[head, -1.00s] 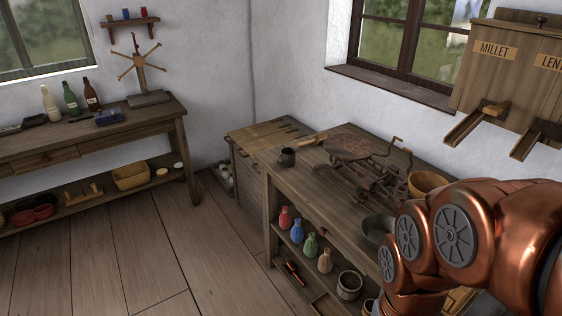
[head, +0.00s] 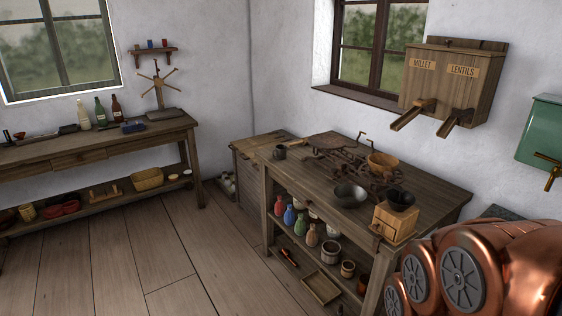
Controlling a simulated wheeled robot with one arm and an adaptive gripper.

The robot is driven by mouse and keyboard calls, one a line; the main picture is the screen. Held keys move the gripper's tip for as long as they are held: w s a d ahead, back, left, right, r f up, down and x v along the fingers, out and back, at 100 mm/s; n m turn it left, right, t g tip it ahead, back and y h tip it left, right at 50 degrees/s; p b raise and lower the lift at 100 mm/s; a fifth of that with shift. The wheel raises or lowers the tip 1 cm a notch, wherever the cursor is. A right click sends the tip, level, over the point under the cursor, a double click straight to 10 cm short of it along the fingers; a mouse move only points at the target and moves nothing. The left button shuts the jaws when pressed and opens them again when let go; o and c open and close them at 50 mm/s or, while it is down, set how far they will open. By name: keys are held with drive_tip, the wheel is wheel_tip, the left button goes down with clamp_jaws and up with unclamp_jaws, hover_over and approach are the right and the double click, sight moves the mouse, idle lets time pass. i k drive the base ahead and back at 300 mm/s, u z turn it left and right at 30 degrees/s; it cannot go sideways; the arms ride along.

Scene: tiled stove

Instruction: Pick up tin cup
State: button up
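A small dark grey cup (head: 279,152), which looks like the tin cup, stands upright at the far left end of the wooden workbench (head: 428,191). A wooden-handled tool and a dark iron device are just to its right. My gripper is not in view. Only copper-coloured links of my arm show at the lower right, well apart from the cup.
A dark bowl (head: 350,195), a wooden bowl (head: 384,165) and a wooden grinder (head: 397,218) stand on the workbench. Several coloured bottles and pots fill its shelf. A second bench (head: 100,143) is at left. The floor (head: 150,250) between is clear.

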sight(279, 153)
drive_tip(key=u, duration=0.75)
drive_tip(key=i, duration=0.8)
drive_tip(key=u, duration=1)
drive_tip(key=i, duration=1.7)
drive_tip(key=z, duration=0.9)
drive_tip(key=i, duration=0.85)
drive_tip(key=z, duration=1.1)
drive_tip(key=i, duration=0.3)
drive_tip(key=z, duration=0.35)
